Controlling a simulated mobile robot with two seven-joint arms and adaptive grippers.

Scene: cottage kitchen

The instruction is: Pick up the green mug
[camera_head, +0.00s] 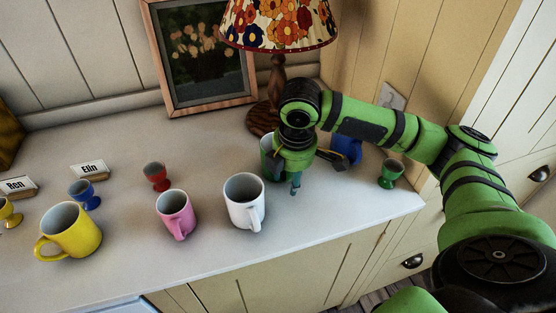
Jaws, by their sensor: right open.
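The green mug (266,160) stands on the white counter, right of the white mug, near the lamp base. My right gripper (300,174) is in front of it and hides its right part, including any handle there. The gripper is open, with one finger pointing down and another to the right. I cannot tell whether a finger touches the mug. My left gripper is not in view.
A white mug (245,201), pink mug (177,214) and yellow mug (70,232) stand to the left. A blue mug (346,149) is behind my gripper, with a green egg cup (391,173) to its right. The lamp (277,85) and picture frame (160,68) stand behind.

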